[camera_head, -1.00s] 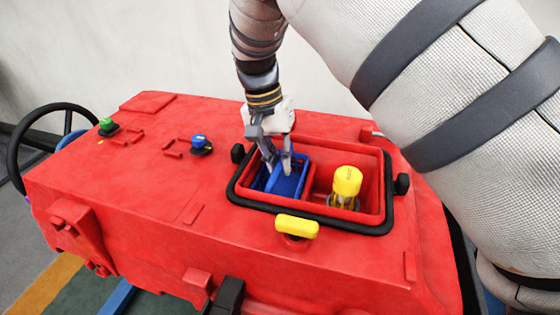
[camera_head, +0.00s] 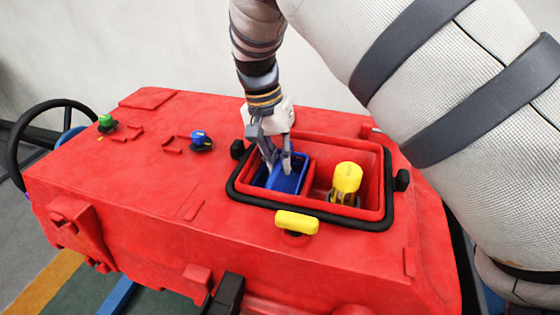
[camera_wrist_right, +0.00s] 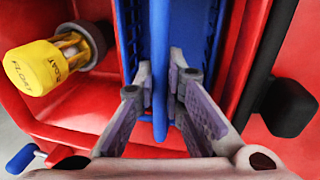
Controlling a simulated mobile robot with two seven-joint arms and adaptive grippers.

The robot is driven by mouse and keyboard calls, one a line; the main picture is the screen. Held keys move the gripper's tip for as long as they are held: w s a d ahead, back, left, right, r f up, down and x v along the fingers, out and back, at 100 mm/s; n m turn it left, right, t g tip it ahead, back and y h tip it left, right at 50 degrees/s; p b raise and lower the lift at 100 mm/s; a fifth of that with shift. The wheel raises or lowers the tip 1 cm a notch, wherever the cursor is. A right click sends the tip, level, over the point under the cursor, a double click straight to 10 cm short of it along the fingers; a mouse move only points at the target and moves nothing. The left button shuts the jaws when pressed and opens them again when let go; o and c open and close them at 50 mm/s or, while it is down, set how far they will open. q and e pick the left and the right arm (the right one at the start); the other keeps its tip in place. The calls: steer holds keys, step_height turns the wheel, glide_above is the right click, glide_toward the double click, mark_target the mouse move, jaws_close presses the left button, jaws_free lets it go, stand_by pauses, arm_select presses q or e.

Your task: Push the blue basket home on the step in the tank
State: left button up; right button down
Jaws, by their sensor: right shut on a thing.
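The blue basket (camera_head: 285,184) sits in the left part of the tank opening (camera_head: 385,205) in the red machine. My right gripper (camera_head: 278,168) reaches down from above and is shut on the basket's upright blue handle. In the right wrist view the two fingers (camera_wrist_right: 160,105) close around the handle (camera_wrist_right: 160,70), with the basket's blue side walls (camera_wrist_right: 203,40) on both sides. The step under the basket is hidden. I cannot tell whether the basket touches it. My left gripper is not in view.
A yellow-capped float (camera_head: 347,180) stands in the tank to the right of the basket. A yellow latch (camera_head: 297,222) is at the front of the black rim. Green (camera_head: 105,122) and blue knobs (camera_head: 199,138) stand on the left of the machine top, with a steering wheel beyond.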

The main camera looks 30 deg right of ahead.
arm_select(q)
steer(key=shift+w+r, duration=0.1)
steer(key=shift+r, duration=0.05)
arm_select(e)
steer(key=shift+r, duration=0.15)
steer(key=c, duration=1.1)
jaws_free()
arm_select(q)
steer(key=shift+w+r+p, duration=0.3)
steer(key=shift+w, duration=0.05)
arm_select(e)
steer(key=r, duration=0.4)
steer(key=shift+w+a+r, duration=0.2)
steer(key=shift+w+a, duration=0.1)
steer(key=shift+w, duration=0.05)
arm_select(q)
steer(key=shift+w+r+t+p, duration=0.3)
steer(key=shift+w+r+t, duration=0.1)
arm_select(e)
steer(key=shift+r, duration=2.5)
